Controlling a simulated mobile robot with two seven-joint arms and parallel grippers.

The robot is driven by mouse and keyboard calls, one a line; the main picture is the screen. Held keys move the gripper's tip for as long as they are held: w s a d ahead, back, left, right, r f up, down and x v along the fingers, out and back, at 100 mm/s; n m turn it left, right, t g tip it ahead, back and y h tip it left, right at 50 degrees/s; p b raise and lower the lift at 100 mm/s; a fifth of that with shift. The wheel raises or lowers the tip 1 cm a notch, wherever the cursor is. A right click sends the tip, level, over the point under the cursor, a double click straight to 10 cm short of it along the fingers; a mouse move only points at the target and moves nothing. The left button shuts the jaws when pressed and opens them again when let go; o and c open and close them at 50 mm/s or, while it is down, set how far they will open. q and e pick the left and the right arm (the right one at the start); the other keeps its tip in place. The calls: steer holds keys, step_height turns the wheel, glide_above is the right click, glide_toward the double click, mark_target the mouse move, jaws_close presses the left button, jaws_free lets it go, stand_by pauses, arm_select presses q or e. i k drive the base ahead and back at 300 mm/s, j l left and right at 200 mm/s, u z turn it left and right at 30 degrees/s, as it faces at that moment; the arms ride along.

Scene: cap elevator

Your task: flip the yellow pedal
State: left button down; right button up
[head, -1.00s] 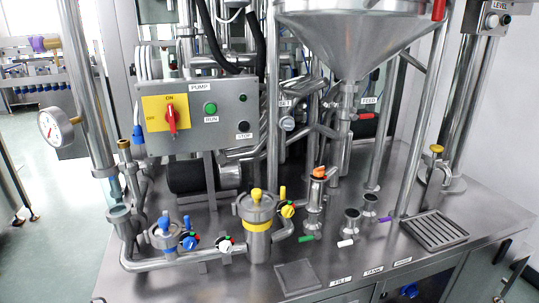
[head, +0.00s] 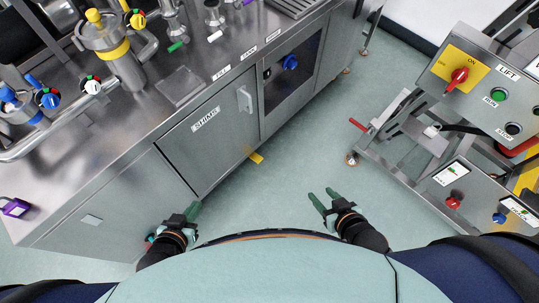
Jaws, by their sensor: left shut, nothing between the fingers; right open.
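The yellow pedal (head: 256,157) is a small flat tab low at the foot of the steel cabinet, just above the floor, below the right edge of the SHIMS door. My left gripper (head: 195,208) is shut and empty, below and to the left of the pedal in the picture, apart from it. My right gripper (head: 320,198) is open and empty over the floor, below and to the right of the pedal, also apart from it. The pedal's inner end is hidden under the cabinet.
The steel cabinet (head: 120,205) with its SHIMS door (head: 210,140) fills the left. A cart with a LIFT panel (head: 480,80) stands at the right. Another panel (head: 470,195) with red and blue knobs sits below it. Green floor (head: 320,130) lies clear between.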

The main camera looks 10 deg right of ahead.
mark_target(255, 157)
steer(key=i+l, duration=0.15)
steer(key=l, duration=0.25)
steer(key=i+l+u, duration=0.15)
steer(key=l, duration=0.2)
steer(key=i+l, duration=0.15)
steer(key=l, duration=0.25)
steer(key=i+l+u, duration=0.1)
steer(key=l, duration=0.3)
